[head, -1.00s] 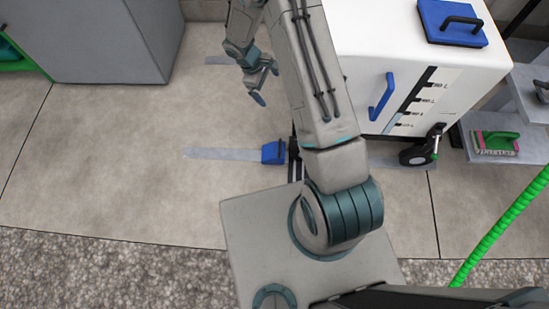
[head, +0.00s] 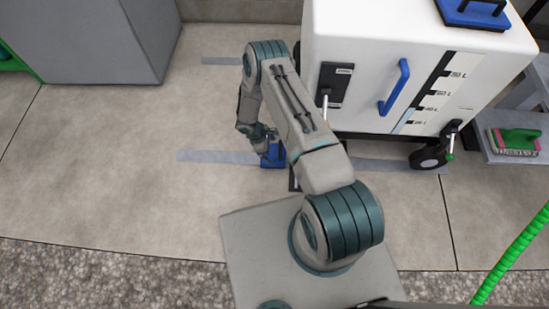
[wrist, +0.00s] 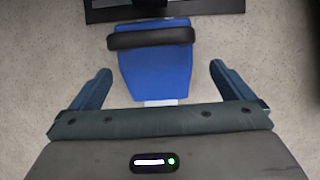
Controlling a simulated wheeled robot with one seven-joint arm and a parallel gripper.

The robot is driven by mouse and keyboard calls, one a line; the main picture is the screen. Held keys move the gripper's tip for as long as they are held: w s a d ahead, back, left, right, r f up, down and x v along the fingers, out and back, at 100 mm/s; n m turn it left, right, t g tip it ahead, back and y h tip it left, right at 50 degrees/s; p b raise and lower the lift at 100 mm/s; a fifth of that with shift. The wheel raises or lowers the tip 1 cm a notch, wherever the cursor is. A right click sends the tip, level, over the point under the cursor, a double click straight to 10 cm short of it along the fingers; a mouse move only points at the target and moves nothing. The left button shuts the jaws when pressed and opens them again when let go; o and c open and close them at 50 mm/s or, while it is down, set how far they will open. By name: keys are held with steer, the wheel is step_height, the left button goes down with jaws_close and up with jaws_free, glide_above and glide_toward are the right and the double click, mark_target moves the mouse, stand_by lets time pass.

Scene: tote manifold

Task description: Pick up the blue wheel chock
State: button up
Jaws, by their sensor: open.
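The blue wheel chock (head: 271,154) sits on the floor at the left foot of the white tote cart, partly hidden by my gripper in the head view. In the wrist view the chock (wrist: 155,72) is a blue block with a black bar across its far part. My gripper (wrist: 158,85) is open, with one finger on each side of the chock and a clear gap at both sides. In the head view my gripper (head: 263,143) is low, at the chock. I cannot tell how far above the floor the fingertips are.
The white tote cart (head: 440,40) with a blue handle (head: 394,88) and a black caster (head: 431,154) stands right of the chock. A grey cabinet (head: 90,40) is at upper left. A green hose (head: 510,255) lies at right. The floor left of the chock is clear.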

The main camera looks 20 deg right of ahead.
mark_target(276, 156)
steer(key=x, duration=0.2)
steer(key=shift+d+f, duration=0.15)
steer(key=shift+f, duration=0.2)
steer(key=b+x, duration=0.2)
steer(key=x, duration=0.1)
steer(key=b+x, duration=0.1)
steer(key=x, duration=0.1)
steer(key=shift+w+f, duration=0.2)
steer(key=shift+w, duration=0.1)
steer(key=shift+r, duration=0.1)
steer(key=c, duration=1.1)
